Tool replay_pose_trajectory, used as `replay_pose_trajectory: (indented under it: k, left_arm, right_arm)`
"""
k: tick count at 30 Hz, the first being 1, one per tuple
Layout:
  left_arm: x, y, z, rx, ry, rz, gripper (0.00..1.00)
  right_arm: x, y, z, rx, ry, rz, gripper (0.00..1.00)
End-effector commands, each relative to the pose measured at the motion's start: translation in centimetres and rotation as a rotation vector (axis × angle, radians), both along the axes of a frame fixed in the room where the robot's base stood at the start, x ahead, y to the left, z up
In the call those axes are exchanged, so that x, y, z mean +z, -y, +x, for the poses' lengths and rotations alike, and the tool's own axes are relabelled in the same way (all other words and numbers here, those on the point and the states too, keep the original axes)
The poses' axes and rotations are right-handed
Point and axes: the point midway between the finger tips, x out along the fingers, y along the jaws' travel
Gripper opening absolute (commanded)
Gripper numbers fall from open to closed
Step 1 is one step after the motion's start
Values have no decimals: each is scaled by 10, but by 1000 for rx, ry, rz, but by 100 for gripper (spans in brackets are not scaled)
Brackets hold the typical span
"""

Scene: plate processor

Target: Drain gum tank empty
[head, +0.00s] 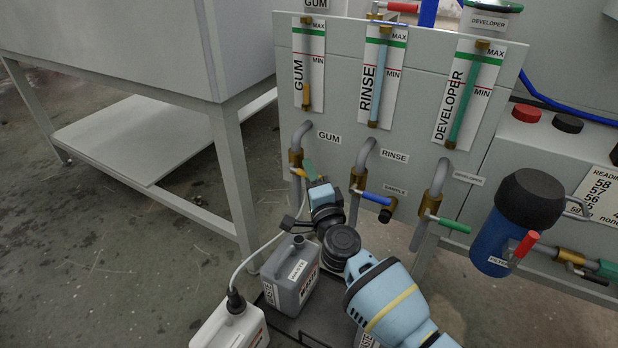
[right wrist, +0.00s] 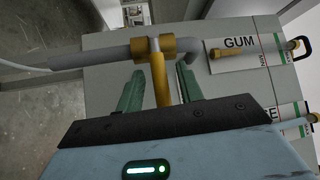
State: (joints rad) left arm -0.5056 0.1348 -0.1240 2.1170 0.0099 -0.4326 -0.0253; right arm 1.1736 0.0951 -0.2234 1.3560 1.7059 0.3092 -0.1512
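The gum gauge (head: 307,94) shows a short yellow column near its bottom, around or below the MIN mark. Below it, the grey gum drain pipe (head: 301,130) bends down into a brass valve with a yellow handle (head: 299,173). In the right wrist view the yellow handle (right wrist: 159,78) sticks out across the pipe (right wrist: 95,57), towards me. My right gripper (head: 309,172) is at this valve. Its green fingers (right wrist: 160,88) stand apart on either side of the handle, with gaps showing. A grey waste can (head: 290,278) stands below. My left gripper is out of view.
The rinse valve's blue handle (head: 373,197) is close right of my gripper, and the developer valve's green handle (head: 452,226) farther right. A white jug (head: 232,328) with a tube stands front left of the black tray (head: 316,326). A blue filter (head: 512,225) hangs at right.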

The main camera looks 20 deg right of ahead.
Motion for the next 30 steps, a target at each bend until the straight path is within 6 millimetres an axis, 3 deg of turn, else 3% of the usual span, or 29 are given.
replay_pose_trajectory:
  k: [11, 20, 30]
  left_arm:
    - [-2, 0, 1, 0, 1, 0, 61]
    - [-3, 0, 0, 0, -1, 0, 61]
    - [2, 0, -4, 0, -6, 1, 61]
  right_arm:
    - [2, 1, 6, 0, 1, -1, 37]
    - [1, 1, 6, 0, 0, -1, 0]
    - [3, 1, 6, 0, -6, -4, 0]
